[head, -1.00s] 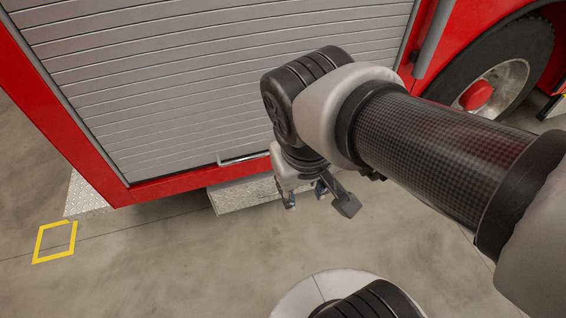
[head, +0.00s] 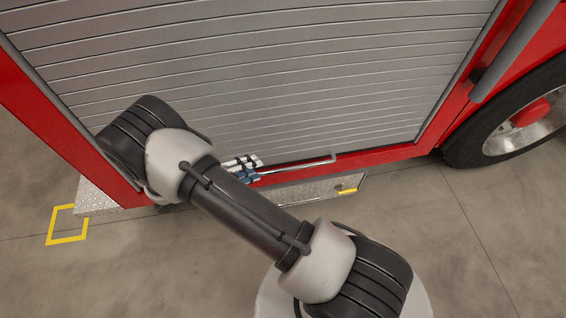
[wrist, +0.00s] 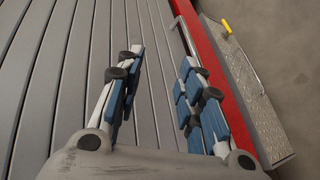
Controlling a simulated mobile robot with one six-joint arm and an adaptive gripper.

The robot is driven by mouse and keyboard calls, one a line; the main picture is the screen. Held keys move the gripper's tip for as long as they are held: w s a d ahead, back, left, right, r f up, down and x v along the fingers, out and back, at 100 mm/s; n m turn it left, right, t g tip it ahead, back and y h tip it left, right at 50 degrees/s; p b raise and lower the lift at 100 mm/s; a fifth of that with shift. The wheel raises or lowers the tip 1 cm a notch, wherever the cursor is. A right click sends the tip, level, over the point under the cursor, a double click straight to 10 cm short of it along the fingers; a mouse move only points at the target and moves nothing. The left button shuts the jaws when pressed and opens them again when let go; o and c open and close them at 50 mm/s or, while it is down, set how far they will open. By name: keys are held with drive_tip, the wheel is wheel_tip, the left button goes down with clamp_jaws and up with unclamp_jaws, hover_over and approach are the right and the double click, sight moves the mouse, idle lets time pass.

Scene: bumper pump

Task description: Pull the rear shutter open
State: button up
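The grey slatted shutter (head: 280,80) is down, its lower edge near the red sill of the truck. A thin metal bar handle (head: 300,164) runs along its bottom; it also shows in the wrist view (wrist: 186,36). My gripper (head: 243,167) is at the left end of the handle, partly hidden behind my arm. In the wrist view my gripper (wrist: 162,66) has its fingers spread, with shutter slats showing between them. The handle runs down behind the right finger's tip. I cannot tell whether they touch.
A diamond-plate step (head: 320,190) with a yellow mark juts out below the sill. Another metal plate (head: 97,198) is at the left corner, near a yellow floor outline (head: 64,226). A wheel (head: 520,115) stands at right. The floor at lower right is clear.

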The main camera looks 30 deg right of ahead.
drive_tip(key=s+f+n+t, duration=0.35)
drive_tip(key=f+t, duration=0.25)
drive_tip(key=f, duration=1)
drive_tip(key=b, duration=0.3)
approach(286, 169)
drive_tip(key=shift+n+h, duration=0.25)
drive_tip(key=shift+h, duration=0.15)
drive_tip(key=x, duration=0.3)
drive_tip(key=f+x, duration=0.1)
drive_tip(key=x, duration=0.6)
drive_tip(key=shift+w+a+f, duration=0.1)
drive_tip(key=shift+w+f, duration=0.1)
drive_tip(key=shift+f, duration=0.05)
clamp_jaws()
